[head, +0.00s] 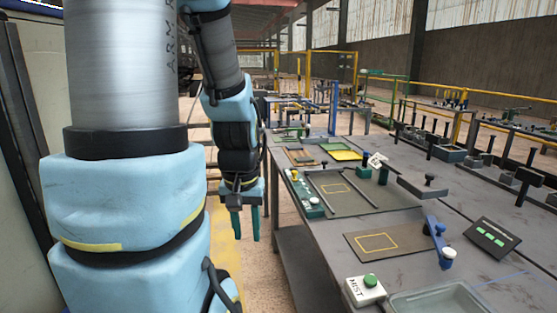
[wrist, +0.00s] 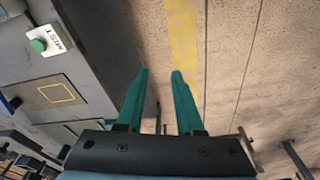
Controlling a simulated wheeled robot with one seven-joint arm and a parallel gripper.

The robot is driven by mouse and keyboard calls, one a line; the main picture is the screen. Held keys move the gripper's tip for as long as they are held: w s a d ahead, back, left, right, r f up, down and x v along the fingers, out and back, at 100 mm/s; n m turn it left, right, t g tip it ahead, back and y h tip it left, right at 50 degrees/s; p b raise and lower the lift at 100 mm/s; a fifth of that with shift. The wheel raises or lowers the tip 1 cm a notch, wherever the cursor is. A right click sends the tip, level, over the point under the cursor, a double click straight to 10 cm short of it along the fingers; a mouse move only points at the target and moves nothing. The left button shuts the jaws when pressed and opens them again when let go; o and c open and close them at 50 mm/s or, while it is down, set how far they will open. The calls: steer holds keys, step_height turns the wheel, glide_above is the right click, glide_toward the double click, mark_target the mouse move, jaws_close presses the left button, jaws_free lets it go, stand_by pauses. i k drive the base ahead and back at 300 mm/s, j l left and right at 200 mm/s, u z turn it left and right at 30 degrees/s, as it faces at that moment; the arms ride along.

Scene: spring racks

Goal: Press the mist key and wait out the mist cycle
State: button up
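The mist key is a green round button (head: 370,281) on a white box labelled MIST (head: 364,292), at the near edge of the table in the head view. It also shows at the upper left of the wrist view, with the green button (wrist: 39,45) on its box. My gripper (head: 247,239) hangs off the table's left side, pointing down, well apart from the key. In the wrist view its two teal fingers (wrist: 160,72) are apart with nothing between them, over the floor.
The grey table (head: 325,245) carries a dark mat with a yellow square (head: 376,242), a blue lever (head: 437,235), a dark panel with green lights (head: 492,238) and a clear tray (head: 430,300) beside the MIST box. Open floor with a yellow stripe (wrist: 183,40) lies under my gripper.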

mark_target(370, 281)
steer(key=i+z, duration=0.1)
steer(key=z, duration=0.35)
steer(key=i+j+z, duration=0.1)
steer(key=z, duration=0.3)
steer(key=i+j+z, duration=0.1)
steer(key=z, duration=0.35)
steer(key=j+z, duration=0.2)
steer(key=z, duration=0.2)
steer(key=i+j+z, duration=0.2)
steer(key=j, duration=0.5)
steer(key=j+z, duration=0.2)
steer(key=j, duration=0.45)
steer(key=i+j+z, duration=0.2)
steer(key=j, duration=0.55)
steer(key=k+l, duration=0.05)
